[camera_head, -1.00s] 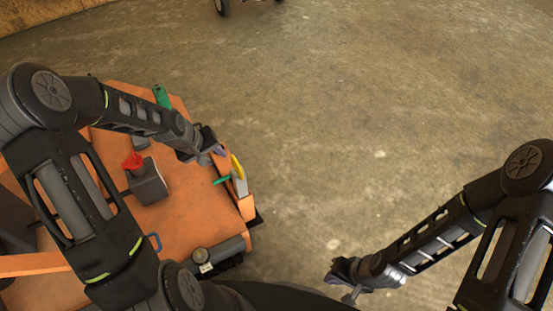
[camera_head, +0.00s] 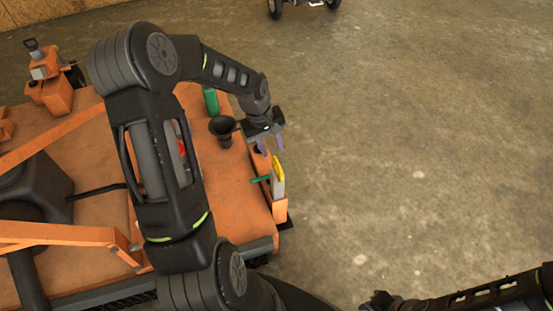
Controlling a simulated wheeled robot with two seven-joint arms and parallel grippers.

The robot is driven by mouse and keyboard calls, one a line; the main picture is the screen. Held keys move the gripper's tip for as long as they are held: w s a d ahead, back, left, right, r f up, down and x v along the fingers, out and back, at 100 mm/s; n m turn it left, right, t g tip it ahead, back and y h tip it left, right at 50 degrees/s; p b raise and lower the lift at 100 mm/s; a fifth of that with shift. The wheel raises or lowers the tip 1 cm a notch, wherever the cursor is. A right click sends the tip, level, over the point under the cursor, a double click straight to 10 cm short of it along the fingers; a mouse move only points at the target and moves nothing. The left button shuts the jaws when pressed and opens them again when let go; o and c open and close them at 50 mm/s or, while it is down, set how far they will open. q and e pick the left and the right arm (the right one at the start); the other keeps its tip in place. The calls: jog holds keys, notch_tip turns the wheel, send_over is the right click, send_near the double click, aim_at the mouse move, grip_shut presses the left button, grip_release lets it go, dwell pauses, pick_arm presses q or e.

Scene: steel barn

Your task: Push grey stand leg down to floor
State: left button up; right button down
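A grey upright piece (camera_head: 279,184) with a yellow top stands at the right edge of the orange machine (camera_head: 215,200); it may be the grey stand leg, but I cannot be sure. A green rod (camera_head: 261,180) sticks out on its left side. My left gripper (camera_head: 270,146) hangs just above and behind this piece, with its two purple-grey fingertips apart and nothing seen between them. My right gripper (camera_head: 378,301) is at the bottom edge, over the floor, partly cut off and too unclear to read.
A black funnel-like cup (camera_head: 222,129) and a green cylinder (camera_head: 211,100) are on the machine, left of my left gripper. My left arm hides part of its deck. Open concrete floor (camera_head: 420,150) lies to the right. A wheeled object (camera_head: 303,6) is far back.

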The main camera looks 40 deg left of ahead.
aim_at(277, 163)
pick_arm(q)
jog(key=f, duration=0.5)
jog(key=w+d+f+b, duration=0.1)
jog(key=f, duration=0.1)
jog(key=shift+w+f, duration=0.1)
jog(key=shift+f, duration=0.2)
grip_shut()
dwell(1.2)
